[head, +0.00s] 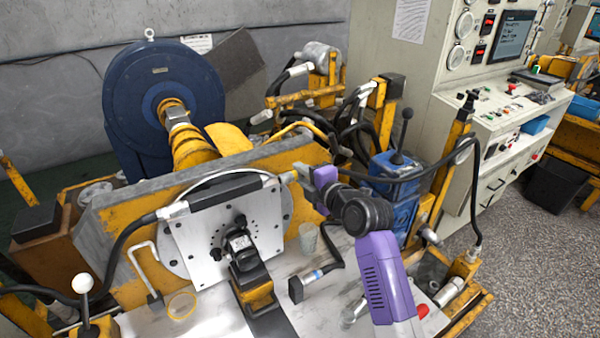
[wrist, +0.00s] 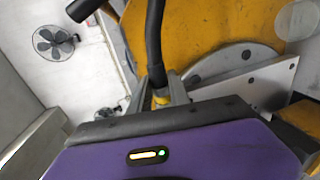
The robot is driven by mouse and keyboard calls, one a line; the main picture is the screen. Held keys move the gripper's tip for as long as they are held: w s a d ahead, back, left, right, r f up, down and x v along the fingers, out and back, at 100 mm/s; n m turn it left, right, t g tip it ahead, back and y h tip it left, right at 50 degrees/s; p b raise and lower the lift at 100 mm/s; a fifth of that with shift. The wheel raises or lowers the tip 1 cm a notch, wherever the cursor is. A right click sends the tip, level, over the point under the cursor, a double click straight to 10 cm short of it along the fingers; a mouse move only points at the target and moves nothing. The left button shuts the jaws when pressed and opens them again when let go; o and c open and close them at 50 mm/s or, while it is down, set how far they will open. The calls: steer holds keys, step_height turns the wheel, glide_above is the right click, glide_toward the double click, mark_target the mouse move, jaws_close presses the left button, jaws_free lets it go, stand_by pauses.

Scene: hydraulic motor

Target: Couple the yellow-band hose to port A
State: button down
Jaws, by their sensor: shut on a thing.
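My gripper (head: 303,171) is at the upper right of the motor plate in the head view. In the wrist view my gripper (wrist: 165,95) is shut on the yellow-band hose (wrist: 155,45), a black hose with a yellow band between the fingers. Its free end is not clear there. The hydraulic motor (head: 243,255), black and yellow, sits in front of the pale mounting plate (head: 205,250), below and left of my gripper and apart from it. I cannot make out the port A label in either view.
A blue-banded hose end (head: 312,275) and a clear cup (head: 308,238) stand on the bench right of the motor. A yellow ring (head: 182,305) lies at front left. A black hose (head: 125,245) crosses the plate's left side. A blue pump unit (head: 395,185) stands at right.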

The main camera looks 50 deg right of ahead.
mark_target(267, 223)
step_height(267, 223, down, 16)
steer(key=b, duration=1.4)
steer(key=shift+r+b, duration=0.15)
steer(key=shift+b, duration=0.2)
stand_by(0.3)
steer(key=shift+w+a+p, duration=0.35)
steer(key=shift+a+p, duration=0.05)
steer(key=shift+a, duration=0.85)
steer(key=shift+w+a+p, duration=0.35)
steer(key=shift+a+p, duration=0.05)
steer(key=shift+a, duration=0.8)
steer(key=shift+w+a+p, duration=0.35)
steer(key=shift+a+p, duration=0.05)
steer(key=shift+a, duration=0.85)
steer(key=shift+w+a+p, duration=0.25)
steer(key=shift+a+p, duration=0.1)
steer(key=shift+a, duration=0.5)
steer(key=c, duration=1.1)
jaws_free()
steer(key=shift+c, duration=0.2)
steer(key=shift+r, duration=0.1)
